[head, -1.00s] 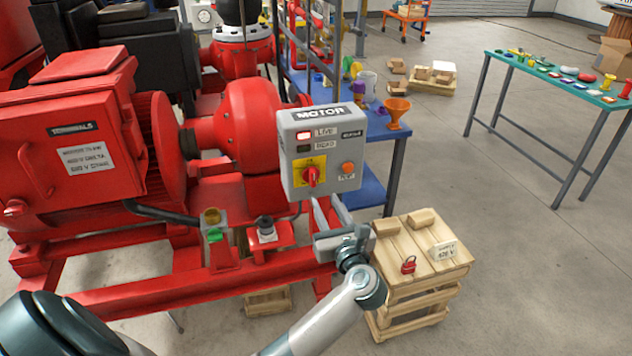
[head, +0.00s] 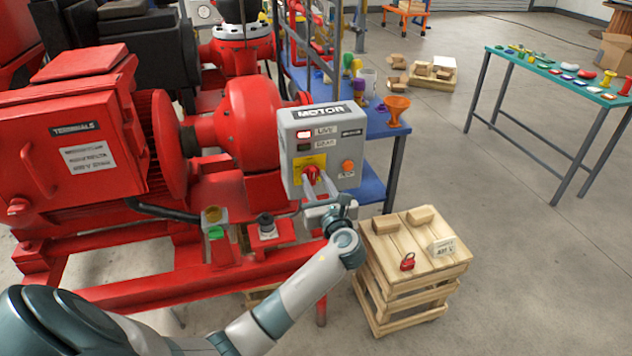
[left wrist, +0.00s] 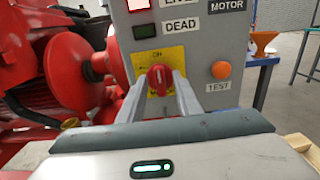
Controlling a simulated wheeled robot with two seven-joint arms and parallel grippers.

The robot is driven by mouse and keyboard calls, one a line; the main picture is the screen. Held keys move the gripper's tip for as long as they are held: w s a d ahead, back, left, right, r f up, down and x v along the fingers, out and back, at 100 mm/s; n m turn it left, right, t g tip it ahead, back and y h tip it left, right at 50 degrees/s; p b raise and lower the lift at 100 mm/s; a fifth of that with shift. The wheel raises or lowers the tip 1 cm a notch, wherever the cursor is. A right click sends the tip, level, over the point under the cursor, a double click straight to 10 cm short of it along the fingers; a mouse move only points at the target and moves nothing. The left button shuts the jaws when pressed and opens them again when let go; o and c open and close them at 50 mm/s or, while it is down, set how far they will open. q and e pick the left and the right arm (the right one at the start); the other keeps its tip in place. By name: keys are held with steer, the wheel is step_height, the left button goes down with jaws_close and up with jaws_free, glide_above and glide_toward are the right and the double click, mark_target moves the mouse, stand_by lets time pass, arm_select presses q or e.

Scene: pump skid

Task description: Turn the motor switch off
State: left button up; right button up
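The grey motor box (head: 320,118) stands in front of the red pump. Its red rotary switch (head: 311,172) sits on a yellow plate, and it also shows in the left wrist view (left wrist: 160,77). The knob looks upright in the wrist view, near a mark at the plate's top that I read as ON. The lamp beside LIVE (head: 304,134) is lit red; the DEAD lamp (left wrist: 144,31) is dark. My left gripper (head: 318,183) is at the switch. Its two fingers are apart, one on each side of the knob; I cannot tell whether they touch it. My right gripper is not in view.
An orange TEST button (left wrist: 221,70) is right of the switch. A wooden crate (head: 400,290) with a red padlock (head: 407,262) stands below right of the box. A blue bench (head: 375,190) is behind.

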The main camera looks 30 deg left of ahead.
arm_select(q)
jaws_close()
